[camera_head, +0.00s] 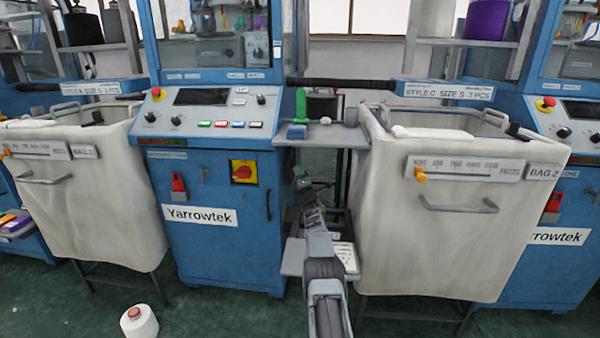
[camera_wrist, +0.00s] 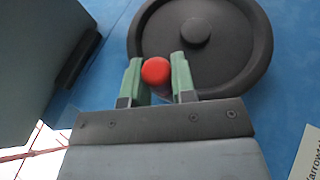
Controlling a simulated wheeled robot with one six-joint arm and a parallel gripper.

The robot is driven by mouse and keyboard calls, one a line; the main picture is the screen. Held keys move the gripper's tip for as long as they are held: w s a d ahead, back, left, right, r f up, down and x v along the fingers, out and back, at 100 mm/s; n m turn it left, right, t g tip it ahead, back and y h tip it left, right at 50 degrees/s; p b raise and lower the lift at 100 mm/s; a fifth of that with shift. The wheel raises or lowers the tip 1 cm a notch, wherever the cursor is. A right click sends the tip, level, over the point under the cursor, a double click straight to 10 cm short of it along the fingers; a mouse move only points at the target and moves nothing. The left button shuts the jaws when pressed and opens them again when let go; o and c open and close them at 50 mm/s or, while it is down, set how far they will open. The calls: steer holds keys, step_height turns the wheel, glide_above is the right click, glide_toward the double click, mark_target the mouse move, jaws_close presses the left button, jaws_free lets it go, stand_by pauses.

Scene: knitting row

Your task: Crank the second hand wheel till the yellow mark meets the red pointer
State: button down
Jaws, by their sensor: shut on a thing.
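The black hand wheel (camera_wrist: 230,60) fills the top right of the wrist view, mounted against a blue panel. Its red knob (camera_wrist: 156,71) sits near the wheel's lower left rim. My gripper (camera_wrist: 158,75) has its two green fingers on either side of this knob and is shut on it. In the head view my gripper (camera_head: 300,174) is beside the right side of the blue Yarrowtek machine (camera_head: 215,250); the wheel cannot be made out there. No yellow mark or red pointer can be made out in either view.
A large white bag (camera_head: 450,240) stands close on the right, another bag (camera_head: 100,200) on the left. A white yarn cone (camera_head: 139,322) is on the green floor.

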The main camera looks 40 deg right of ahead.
steer(key=shift+s+d+f, duration=0.15)
steer(key=shift+d, duration=0.15)
steer(key=c, duration=1.4)
jaws_free()
steer(key=o, duration=0.3)
steer(key=shift+d, duration=0.15)
steer(key=shift+o, duration=0.7)
steer(key=shift+a, duration=0.35)
steer(key=p+v, duration=0.4)
steer(key=v, duration=0.9)
steer(key=shift+s+a+p, duration=0.2)
steer(key=shift+s+p, duration=0.05)
steer(key=shift+p, duration=0.1)
